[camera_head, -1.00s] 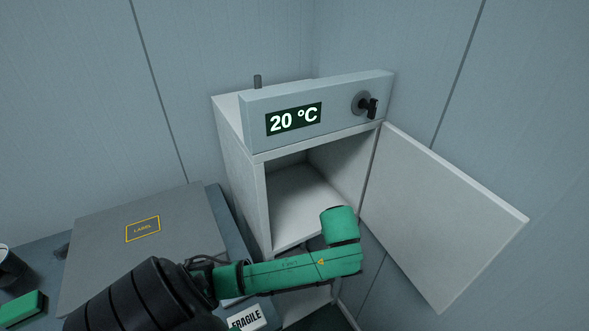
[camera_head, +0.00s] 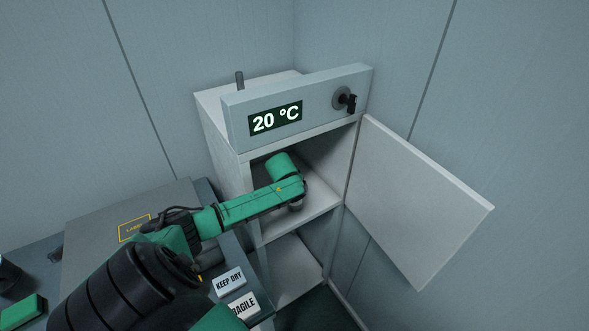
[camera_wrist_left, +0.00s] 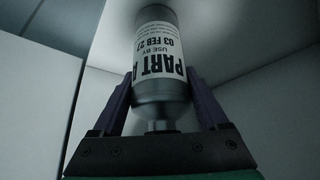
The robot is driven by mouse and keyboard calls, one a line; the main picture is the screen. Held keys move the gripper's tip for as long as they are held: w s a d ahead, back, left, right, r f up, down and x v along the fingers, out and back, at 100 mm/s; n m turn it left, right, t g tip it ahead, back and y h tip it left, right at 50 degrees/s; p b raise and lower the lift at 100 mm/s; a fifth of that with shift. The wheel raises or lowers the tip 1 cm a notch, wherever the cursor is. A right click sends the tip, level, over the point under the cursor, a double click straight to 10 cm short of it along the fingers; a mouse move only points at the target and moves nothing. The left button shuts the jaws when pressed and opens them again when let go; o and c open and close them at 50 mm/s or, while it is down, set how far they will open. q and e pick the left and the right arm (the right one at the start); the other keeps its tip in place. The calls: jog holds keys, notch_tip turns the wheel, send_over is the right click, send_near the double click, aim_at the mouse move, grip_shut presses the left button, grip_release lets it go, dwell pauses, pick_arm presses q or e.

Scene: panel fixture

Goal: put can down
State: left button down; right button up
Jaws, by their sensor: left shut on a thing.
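In the head view my left arm reaches into the upper compartment of the open cabinet (camera_head: 218,135). The green wrist covers the fingers and most or all of the can there. Whether the can touches the compartment floor (camera_head: 318,204) cannot be told. My right gripper is not in view.
The cabinet door (camera_head: 420,200) stands wide open to the right. A panel above the opening has a "20 °C" display (camera_head: 276,118) and a black knob (camera_head: 349,102). A lower compartment (camera_head: 292,270) is below. A grey case (camera_head: 90,245) and "KEEP DRY" label (camera_head: 229,281) are at the left.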

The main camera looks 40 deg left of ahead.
pick_arm(q)
jog(key=shift+c, duration=0.9)
grip_release()
jog(key=shift+d+f, duration=0.1)
jog(key=s+d+r+b, duration=0.1)
jog(key=s+d, duration=0.4)
jog(key=s, duration=0.6)
jog(key=shift+s+r, duration=0.15)
jog(key=shift+s, duration=0.2)
jog(key=shift+d, duration=0.1)
